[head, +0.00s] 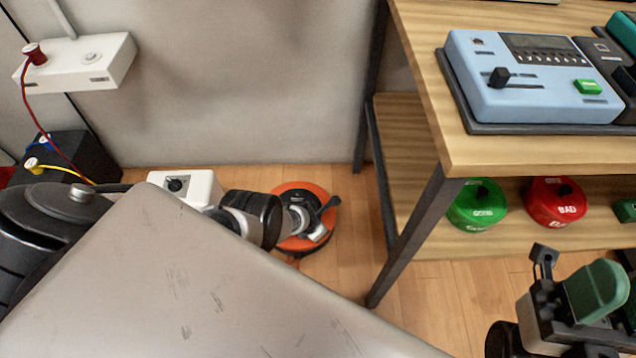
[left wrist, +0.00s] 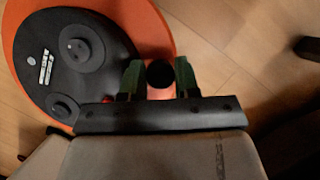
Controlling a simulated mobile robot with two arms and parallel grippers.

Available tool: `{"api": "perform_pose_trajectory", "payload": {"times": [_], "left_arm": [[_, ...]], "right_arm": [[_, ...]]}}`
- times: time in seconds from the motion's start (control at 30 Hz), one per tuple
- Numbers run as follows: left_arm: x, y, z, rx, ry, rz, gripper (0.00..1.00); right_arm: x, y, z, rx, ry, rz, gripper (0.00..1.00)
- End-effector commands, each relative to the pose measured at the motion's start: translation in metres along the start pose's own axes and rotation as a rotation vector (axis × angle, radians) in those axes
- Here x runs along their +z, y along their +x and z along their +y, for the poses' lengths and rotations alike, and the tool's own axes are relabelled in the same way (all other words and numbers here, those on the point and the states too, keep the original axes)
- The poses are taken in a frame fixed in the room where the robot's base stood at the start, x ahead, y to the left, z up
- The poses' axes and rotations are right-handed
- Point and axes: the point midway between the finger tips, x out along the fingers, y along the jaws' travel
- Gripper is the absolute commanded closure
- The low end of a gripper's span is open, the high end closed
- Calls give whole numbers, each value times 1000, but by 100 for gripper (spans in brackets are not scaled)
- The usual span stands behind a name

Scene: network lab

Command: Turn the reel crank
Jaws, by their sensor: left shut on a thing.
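The orange cable reel (head: 290,190) lies on the wooden floor beside the table leg, partly hidden by my left arm. In the left wrist view its orange rim (left wrist: 158,32) and dark hub plate (left wrist: 100,72) show. My left gripper (left wrist: 160,82) has its green fingers on both sides of a round black crank knob (left wrist: 160,74) and is shut on it. In the head view my left gripper (head: 318,226) is over the right part of the reel. My right gripper (head: 590,295) is at the lower right, away from the reel; its finger gap cannot be made out.
A wooden table (head: 430,70) with a blue device (head: 520,95) stands at the right. Its lower shelf holds a green tub (head: 476,208) and a red tub (head: 555,208). A table leg (head: 415,235) is close to the reel. A black battery (head: 65,152) stands at the left.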

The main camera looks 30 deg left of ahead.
Motion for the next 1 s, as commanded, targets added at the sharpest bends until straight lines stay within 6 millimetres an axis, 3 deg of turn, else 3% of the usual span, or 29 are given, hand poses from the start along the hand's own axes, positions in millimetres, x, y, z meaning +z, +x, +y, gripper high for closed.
{"api": "perform_pose_trajectory", "payload": {"times": [0.07,0.1,0.13,0.57,1.0], "left_arm": [[-3,2,-10,-18,-2,7,100],[-3,2,-10,-18,-2,7,64],[-3,2,-10,-18,-1,7,60],[1,-4,-6,-11,1,3,60],[8,-56,-2,-12,10,2,60]], "right_arm": [[0,0,0,-1,0,2,60],[0,0,0,-1,0,2,60],[0,0,0,-1,0,2,60],[-1,4,0,3,-1,-8,60],[-12,60,-1,1,0,-5,60]]}}
